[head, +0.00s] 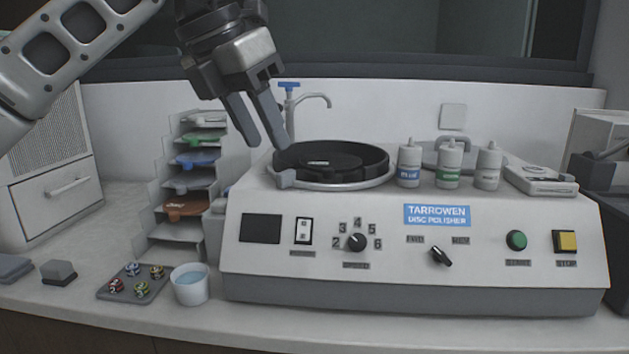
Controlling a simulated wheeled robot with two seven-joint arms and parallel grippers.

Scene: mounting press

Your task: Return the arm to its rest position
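My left arm comes in from the upper left. Its gripper (265,142) points down, with a gap between the two grey fingers and nothing held in it. The fingertips show in front of the wall, just above and left of the polisher's round black bowl (375,158); I cannot tell whether they touch anything. The disc polisher (300,280) is a white machine with a blue label, a speed knob (356,242), a direction switch (440,256), a green button (516,240) and a yellow button (565,241). My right gripper is not in view.
A tap (291,100) stands behind the bowl. Several bottles (448,165) stand on the polisher. A rack (161,226) of coloured discs is on the left. In front are a tray (109,293) of small mounts and a cup of water (191,290).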

